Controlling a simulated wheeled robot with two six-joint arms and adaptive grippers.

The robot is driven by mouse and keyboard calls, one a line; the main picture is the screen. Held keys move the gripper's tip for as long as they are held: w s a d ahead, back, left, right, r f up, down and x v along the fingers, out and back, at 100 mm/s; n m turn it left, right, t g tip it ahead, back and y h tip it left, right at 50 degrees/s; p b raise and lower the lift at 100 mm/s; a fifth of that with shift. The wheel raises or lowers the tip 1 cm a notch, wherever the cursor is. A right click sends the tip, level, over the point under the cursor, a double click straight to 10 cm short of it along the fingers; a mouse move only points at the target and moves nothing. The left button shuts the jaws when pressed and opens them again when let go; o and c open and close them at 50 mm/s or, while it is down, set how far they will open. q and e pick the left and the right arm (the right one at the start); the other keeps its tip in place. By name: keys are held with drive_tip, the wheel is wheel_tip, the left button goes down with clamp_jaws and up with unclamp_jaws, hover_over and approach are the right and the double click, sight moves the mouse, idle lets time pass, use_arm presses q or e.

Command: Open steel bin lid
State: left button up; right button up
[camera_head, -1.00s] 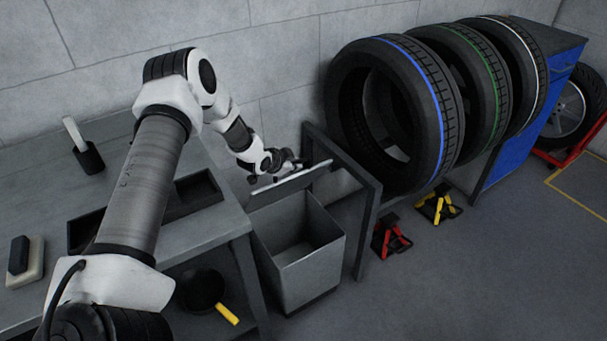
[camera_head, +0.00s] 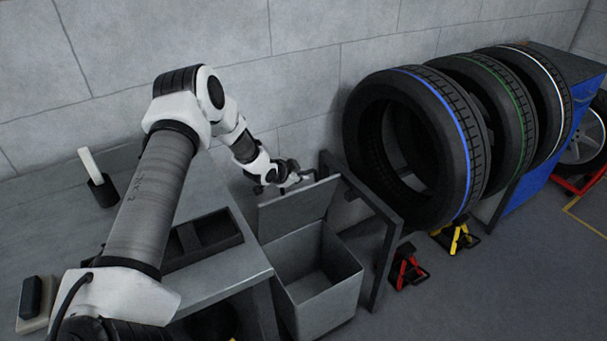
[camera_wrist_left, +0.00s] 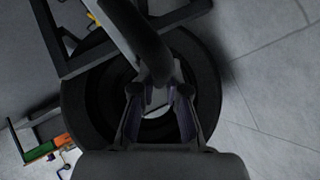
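The grey steel bin (camera_head: 325,288) stands on the floor between the workbench and a dark frame, its mouth uncovered and its inside looking empty. Its lid (camera_head: 300,208) stands raised at the back edge, close to upright, with its broad face toward me. My left gripper (camera_head: 290,179) is at the lid's top edge; I cannot tell whether it touches it. In the left wrist view the two fingers (camera_wrist_left: 160,103) are apart, with a dark, unclear shape just beyond them. My right gripper is not in view.
Several large tyres (camera_head: 437,150) stand on a rack right of the bin. Red (camera_head: 407,270) and yellow (camera_head: 455,237) jack stands sit on the floor below. The workbench (camera_head: 225,280) borders the bin on the left, and a block wall is behind.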

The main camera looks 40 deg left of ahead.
use_arm(q)
drive_tip(key=o, duration=0.4)
drive_tip(key=shift+c, duration=0.2)
drive_tip(key=shift+s+d+r, duration=0.1)
drive_tip(key=shift+d+r, duration=0.05)
drive_tip(key=shift+r, duration=0.05)
drive_tip(key=v, duration=1.2)
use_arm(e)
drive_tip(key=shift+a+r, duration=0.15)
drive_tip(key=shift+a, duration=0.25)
